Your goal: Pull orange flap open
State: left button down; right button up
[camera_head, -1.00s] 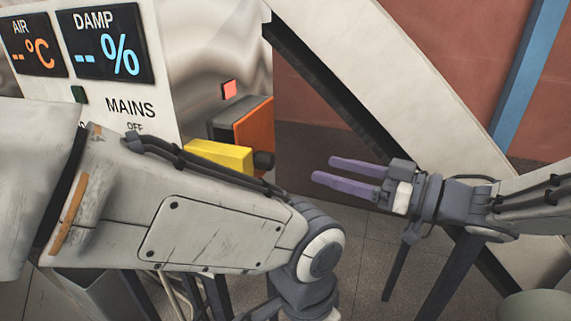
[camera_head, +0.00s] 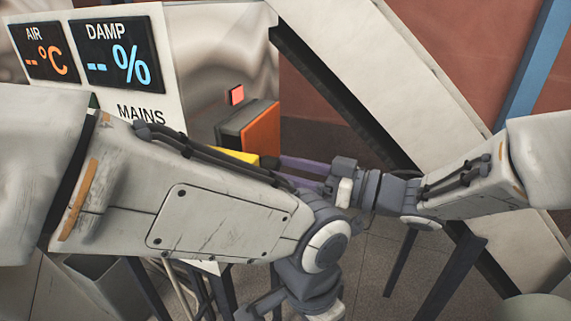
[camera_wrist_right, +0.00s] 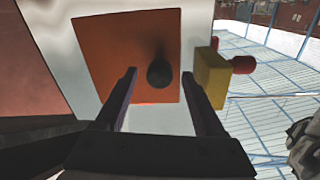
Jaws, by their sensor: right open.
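The orange flap (camera_head: 261,133) is a square panel on the face of a grey box on the machine. It looks shut in the right wrist view (camera_wrist_right: 105,55). A round black knob (camera_wrist_right: 160,74) sits near its edge. My right gripper (camera_wrist_right: 158,80) is open, its two purple fingers pointing at the flap. In the wrist view the knob appears between the fingertips, with a gap on each side. Whether the fingers reach around it is unclear. In the head view my right gripper (camera_head: 284,170) is at the knob, partly hidden by my left arm. My left gripper's fingers are out of sight.
A yellow block (camera_wrist_right: 210,78) with a red knob (camera_wrist_right: 243,64) stands close beside the right finger. My left forearm covers much of the machine's front in the head view. The display panel (camera_head: 117,55) is at upper left. A pale slanted beam (camera_head: 400,80) rises behind my right arm.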

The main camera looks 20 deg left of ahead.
jog(key=shift+a, duration=0.15)
grip_shut()
dwell(1.4)
